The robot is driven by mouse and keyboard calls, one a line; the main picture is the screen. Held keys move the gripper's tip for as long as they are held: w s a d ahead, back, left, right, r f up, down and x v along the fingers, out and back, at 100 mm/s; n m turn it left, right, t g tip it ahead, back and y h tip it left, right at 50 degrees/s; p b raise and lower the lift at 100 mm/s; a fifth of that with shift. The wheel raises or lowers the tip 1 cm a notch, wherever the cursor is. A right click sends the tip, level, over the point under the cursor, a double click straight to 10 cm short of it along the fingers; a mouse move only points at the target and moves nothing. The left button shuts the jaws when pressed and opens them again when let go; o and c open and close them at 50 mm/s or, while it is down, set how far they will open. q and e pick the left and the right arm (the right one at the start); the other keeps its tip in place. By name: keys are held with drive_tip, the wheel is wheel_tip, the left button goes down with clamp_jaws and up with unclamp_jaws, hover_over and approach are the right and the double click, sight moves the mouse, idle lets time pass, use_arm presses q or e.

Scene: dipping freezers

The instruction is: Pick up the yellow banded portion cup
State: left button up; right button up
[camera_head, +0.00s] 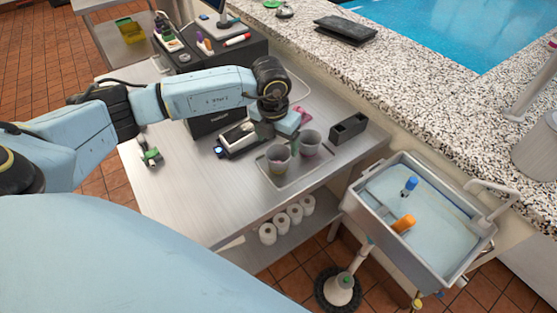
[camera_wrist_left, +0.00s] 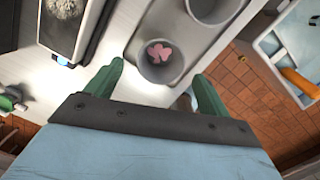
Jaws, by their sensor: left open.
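Two grey portion cups stand upright on a small metal tray (camera_head: 290,180) on the steel table. The nearer cup (camera_head: 279,166) has a pink, petal-shaped thing inside, clear in the left wrist view (camera_wrist_left: 160,73). The other cup (camera_head: 310,147) stands just behind it to the right and shows partly in the left wrist view (camera_wrist_left: 213,10). I cannot make out a yellow band on either cup. My left gripper (camera_head: 278,137) is open and empty above the nearer cup. In the left wrist view its green fingers (camera_wrist_left: 158,71) lie on either side of that cup, not visibly touching it. My right gripper is out of view.
A dark two-slot holder (camera_head: 348,128) stands right of the cups. A black-and-white device (camera_head: 237,139) is close on their left. A sink basin (camera_head: 420,215) with blue and orange items is at the right. Paper rolls (camera_head: 288,218) sit on the lower shelf. The table's front left is clear.

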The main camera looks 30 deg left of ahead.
sight(278, 154)
use_arm(q)
drive_tip(key=f, duration=0.2)
drive_tip(key=f+p, duration=0.1)
drive_tip(key=f, duration=0.2)
drive_tip(key=shift+w+f, duration=0.2)
drive_tip(key=shift+f, duration=0.15)
drive_tip(key=c, duration=1)
